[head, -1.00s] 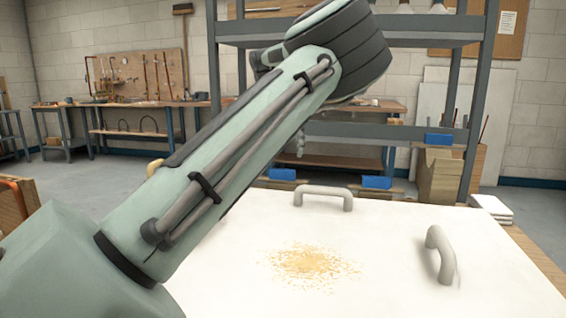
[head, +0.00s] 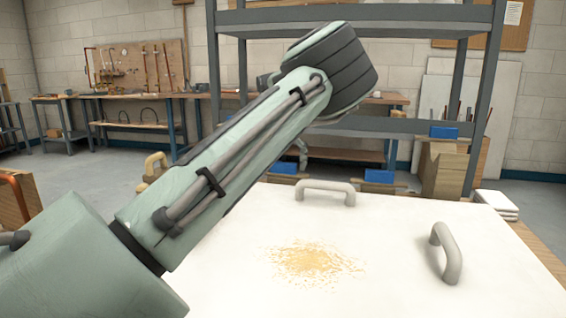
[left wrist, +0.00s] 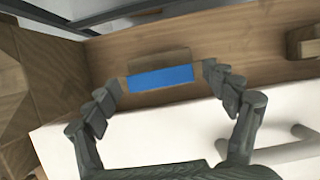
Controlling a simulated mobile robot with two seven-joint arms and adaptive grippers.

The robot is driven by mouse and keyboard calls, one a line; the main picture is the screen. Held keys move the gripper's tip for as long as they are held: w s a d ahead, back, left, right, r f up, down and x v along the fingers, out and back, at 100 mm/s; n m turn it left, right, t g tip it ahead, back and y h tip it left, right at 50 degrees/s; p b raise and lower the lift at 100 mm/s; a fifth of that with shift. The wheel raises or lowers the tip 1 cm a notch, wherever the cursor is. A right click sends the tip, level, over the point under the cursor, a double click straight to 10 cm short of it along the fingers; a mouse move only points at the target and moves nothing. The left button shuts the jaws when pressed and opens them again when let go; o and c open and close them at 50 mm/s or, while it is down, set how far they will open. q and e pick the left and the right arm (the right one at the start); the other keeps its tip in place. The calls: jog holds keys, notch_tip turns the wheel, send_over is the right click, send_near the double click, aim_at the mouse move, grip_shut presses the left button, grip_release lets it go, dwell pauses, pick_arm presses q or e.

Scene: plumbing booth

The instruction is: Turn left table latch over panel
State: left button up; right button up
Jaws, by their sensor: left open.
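The white panel (head: 225,285) lies flat, with a scatter of tan crumbs on it. Blue latches stand along its far edge, a left one (head: 283,168) and a right one (head: 379,177). My left gripper (head: 302,152) hangs near the left one, mostly hidden behind my own arm. In the left wrist view my left gripper (left wrist: 165,85) is open. Its two fingers are spread to either side of a blue latch (left wrist: 160,77) with wood behind it. Whether they touch it I cannot tell. My right gripper is not in view.
Two grey handles, one at the back (head: 326,187) and one at the right (head: 447,252), rise from the panel. A grey metal shelf (head: 345,127) stands behind. Another blue piece (head: 444,132) sits on wooden blocks (head: 445,172). The panel's middle is clear above the crumbs.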

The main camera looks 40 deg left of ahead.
pick_arm(q)
jog(key=c, duration=1.7)
